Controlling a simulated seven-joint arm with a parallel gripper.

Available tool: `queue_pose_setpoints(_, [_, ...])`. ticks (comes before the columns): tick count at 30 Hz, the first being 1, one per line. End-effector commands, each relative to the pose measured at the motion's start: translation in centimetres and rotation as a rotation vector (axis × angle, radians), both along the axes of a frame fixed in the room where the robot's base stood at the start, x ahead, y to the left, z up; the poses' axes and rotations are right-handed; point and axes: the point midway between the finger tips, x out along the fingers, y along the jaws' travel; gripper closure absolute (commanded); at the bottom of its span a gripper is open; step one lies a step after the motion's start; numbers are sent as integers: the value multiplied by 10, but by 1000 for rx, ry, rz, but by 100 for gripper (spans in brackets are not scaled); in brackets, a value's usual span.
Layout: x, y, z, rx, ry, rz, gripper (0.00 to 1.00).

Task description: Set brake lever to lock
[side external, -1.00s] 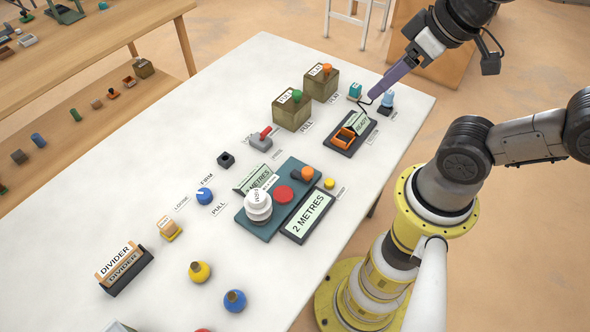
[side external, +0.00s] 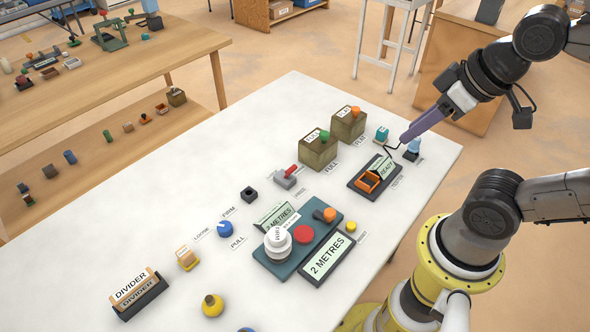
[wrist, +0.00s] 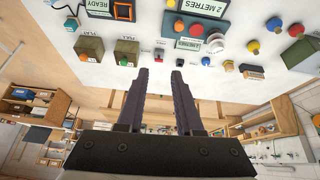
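A small grey block with a red lever (side external: 291,170) stands on the white table, left of the two olive boxes. Its printed label is too small to read, so I cannot confirm that it is the brake lever or tell its setting. In the wrist view the grey block (wrist: 159,54) shows just beyond the gap between my fingers. My gripper (wrist: 160,73) is open, with two purple fingers apart and nothing between them. In the side view my gripper (side external: 403,138) is above the table's far right part, near the READY panel (side external: 367,183), away from the red lever.
Olive boxes with a green knob (side external: 319,153) and an orange knob (side external: 348,125) stand between the red lever and my gripper. A teal panel (side external: 285,262) with a white stack and a red button is nearer. A blue dial (side external: 225,229) and a divider holder (side external: 138,298) are left.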

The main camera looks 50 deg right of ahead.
Motion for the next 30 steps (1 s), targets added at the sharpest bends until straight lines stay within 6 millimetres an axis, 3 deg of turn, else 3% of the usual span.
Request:
queue_pose_setpoints(1, [2,0,1,-19,-8,32,76])
queue_pose_setpoints(5, [13,-6,9,-142,-65,186,99])
queue_pose_setpoints(10, [39,-22,21,-417,-124,469,100])
queue_pose_setpoints(17, [82,-37,22,-821,-107,904,100])
queue_pose_setpoints(23, [121,-39,7,-1157,-43,1340,100])
queue_pose_setpoints(26, [141,-35,-8,-1313,-7,1583,100])
queue_pose_setpoints(30, [165,-23,-42,-1504,32,1962,100])
